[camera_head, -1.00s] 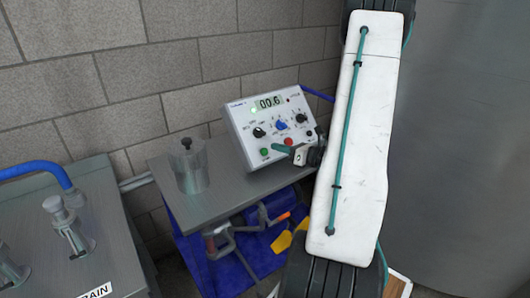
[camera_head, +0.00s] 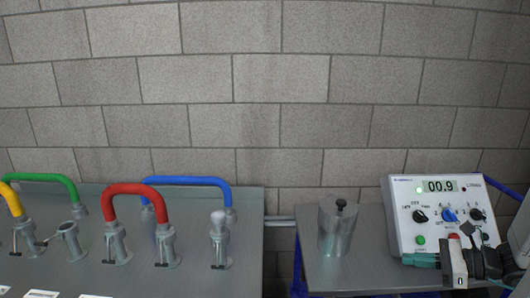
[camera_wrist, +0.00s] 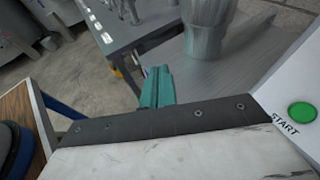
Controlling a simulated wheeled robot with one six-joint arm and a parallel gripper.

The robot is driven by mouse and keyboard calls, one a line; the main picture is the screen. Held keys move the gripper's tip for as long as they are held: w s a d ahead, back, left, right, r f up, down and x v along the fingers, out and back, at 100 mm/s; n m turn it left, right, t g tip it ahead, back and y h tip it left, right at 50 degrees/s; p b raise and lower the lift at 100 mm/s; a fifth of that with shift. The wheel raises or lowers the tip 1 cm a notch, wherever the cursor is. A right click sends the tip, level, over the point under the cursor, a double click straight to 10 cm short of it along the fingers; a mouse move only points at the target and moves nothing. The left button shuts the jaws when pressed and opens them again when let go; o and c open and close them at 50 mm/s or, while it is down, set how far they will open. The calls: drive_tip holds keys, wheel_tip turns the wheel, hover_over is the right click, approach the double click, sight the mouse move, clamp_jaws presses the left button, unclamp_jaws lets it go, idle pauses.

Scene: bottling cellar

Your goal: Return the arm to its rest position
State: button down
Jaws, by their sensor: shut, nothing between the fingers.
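My gripper (camera_head: 412,260) is at the lower right of the head view, in front of the lower part of the white control box (camera_head: 400,225). Its teal fingers are shut with nothing between them and point left, below the green button (camera_head: 421,240). I cannot tell whether they touch the box. In the wrist view the shut teal fingers (camera_wrist: 157,88) show above a dark bracket, with the green START button (camera_wrist: 302,113) at the right. Most of my arm is outside the head view.
A lidded metal canister (camera_head: 337,230) stands on the steel table left of the box. Further left is a bench with valves and coloured hoses: red (camera_head: 137,188), blue (camera_head: 188,181), green and yellow. A block wall (camera_head: 260,80) closes off the back.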

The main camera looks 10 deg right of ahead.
drive_tip(key=s+a+r+n+g+h, duration=0.4)
drive_tip(key=s+a+r+n, duration=0.3)
drive_tip(key=a+n, duration=0.3)
drive_tip(key=s+a+r+n+g+h, duration=0.4)
drive_tip(key=s+a+r+n+h, duration=0.2)
drive_tip(key=a+n, duration=0.5)
wheel_tip(320, 180, up, 2)
drive_tip(key=n, duration=0.5)
drive_tip(key=shift+s+g, duration=0.3)
drive_tip(key=shift+s, duration=0.05)
drive_tip(key=shift+r, duration=0.1)
